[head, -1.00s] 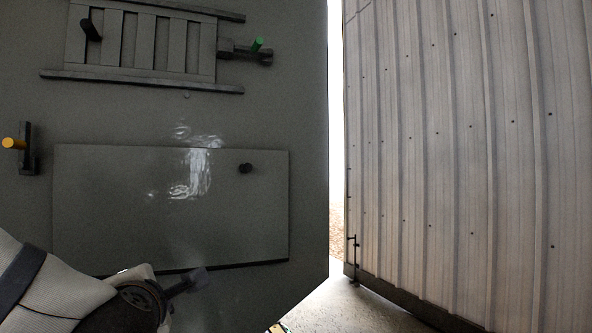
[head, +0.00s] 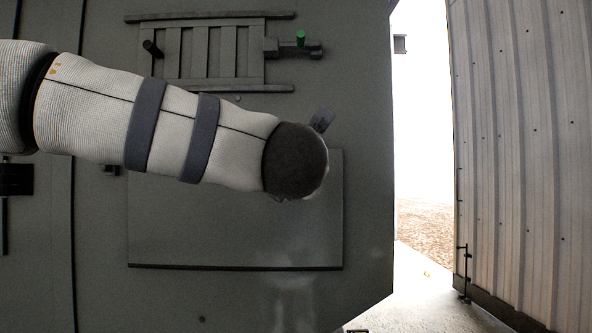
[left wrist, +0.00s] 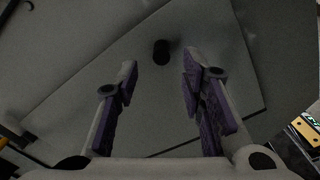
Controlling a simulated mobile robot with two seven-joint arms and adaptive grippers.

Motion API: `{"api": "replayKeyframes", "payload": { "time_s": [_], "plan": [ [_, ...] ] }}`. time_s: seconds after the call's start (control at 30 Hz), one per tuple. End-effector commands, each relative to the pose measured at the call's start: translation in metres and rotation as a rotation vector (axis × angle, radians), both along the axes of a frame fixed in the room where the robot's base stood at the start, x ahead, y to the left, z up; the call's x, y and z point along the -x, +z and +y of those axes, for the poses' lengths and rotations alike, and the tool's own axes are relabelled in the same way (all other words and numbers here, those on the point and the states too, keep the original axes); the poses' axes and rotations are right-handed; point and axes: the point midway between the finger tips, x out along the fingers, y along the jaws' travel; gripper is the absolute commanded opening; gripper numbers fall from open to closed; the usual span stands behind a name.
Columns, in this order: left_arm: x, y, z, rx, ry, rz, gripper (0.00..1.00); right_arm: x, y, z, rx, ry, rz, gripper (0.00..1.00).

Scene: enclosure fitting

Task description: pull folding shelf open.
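The folding shelf (head: 235,232) is a flat dark grey panel lying flush against the grey enclosure wall in the head view. My left arm reaches across its upper part and hides its knob there. In the left wrist view the black knob (left wrist: 161,51) stands out from the shelf face (left wrist: 215,45). My left gripper (left wrist: 158,76) is open, its two purple-padded fingers on either side below the knob. The knob lies between their lines, a little beyond the tips, and no finger appears to touch it. My right gripper is in neither view.

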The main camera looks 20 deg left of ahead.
Motion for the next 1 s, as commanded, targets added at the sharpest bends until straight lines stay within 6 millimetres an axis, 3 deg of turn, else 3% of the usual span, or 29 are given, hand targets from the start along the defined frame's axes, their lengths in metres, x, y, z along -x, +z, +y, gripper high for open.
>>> {"api": "replayKeyframes", "payload": {
  "time_s": [0.1, 0.23, 0.57, 0.73, 1.0],
  "plan": [
    [-0.026, -0.001, 0.007, -0.001, 0.001, 0.001, 0.36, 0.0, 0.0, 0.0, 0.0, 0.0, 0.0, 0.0],
    [-0.044, 0.0, 0.013, -0.002, 0.002, -0.001, 0.36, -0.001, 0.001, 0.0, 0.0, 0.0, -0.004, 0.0],
    [-0.052, 0.0, 0.015, -0.003, -0.001, 0.0, 0.36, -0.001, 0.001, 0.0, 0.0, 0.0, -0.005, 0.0],
    [-0.052, 0.0, 0.015, -0.003, -0.001, 0.0, 0.02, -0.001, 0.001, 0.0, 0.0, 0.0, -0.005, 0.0],
    [-0.053, -0.001, 0.015, -0.004, -0.001, 0.0, 0.0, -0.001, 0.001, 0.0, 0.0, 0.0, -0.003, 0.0]
  ]
}}
